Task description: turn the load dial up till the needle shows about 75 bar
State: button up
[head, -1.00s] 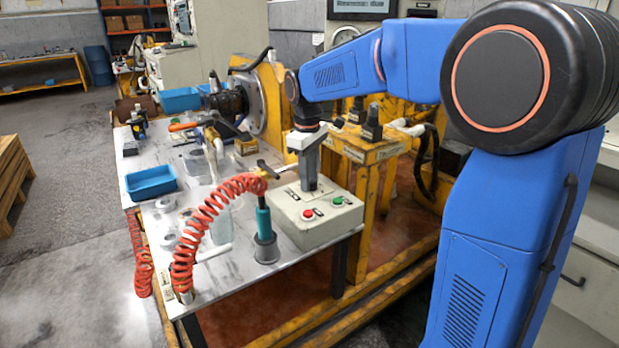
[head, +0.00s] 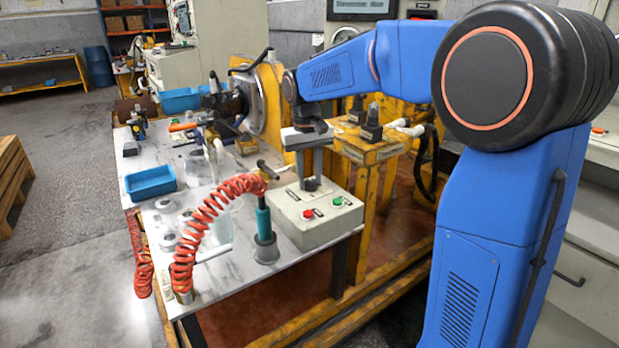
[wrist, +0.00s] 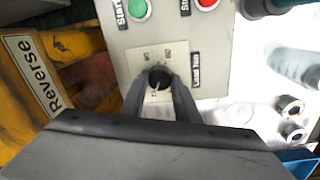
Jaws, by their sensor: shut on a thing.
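The load dial (wrist: 159,77) is a small black knob with a pale pointer line on a beige scale plate, on the sloping grey control box (head: 310,233). The plate also shows in the wrist view (wrist: 143,54); its markings are too small to read. My gripper (wrist: 159,84) points down at the box, its two grey fingers shut on the dial, one on either side. In the head view my gripper (head: 311,186) hides the dial. No gauge needle can be made out in either view.
A red button (head: 307,214) and a green button (head: 338,201) sit on the box near the fingers. A red coiled hose (head: 205,210) and teal tool (head: 263,222) stand left of the box. A blue tray (head: 151,182) lies farther left.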

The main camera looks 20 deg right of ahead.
aim_at(307, 181)
dwell(0.3)
jog(key=o, duration=1)
jog(key=shift+o, duration=0.2)
jog(key=shift+r, duration=0.1)
notch_tip(307, 181, up, 17)
jog(key=shift+a, duration=0.45)
jog(key=shift+r, duration=0.1)
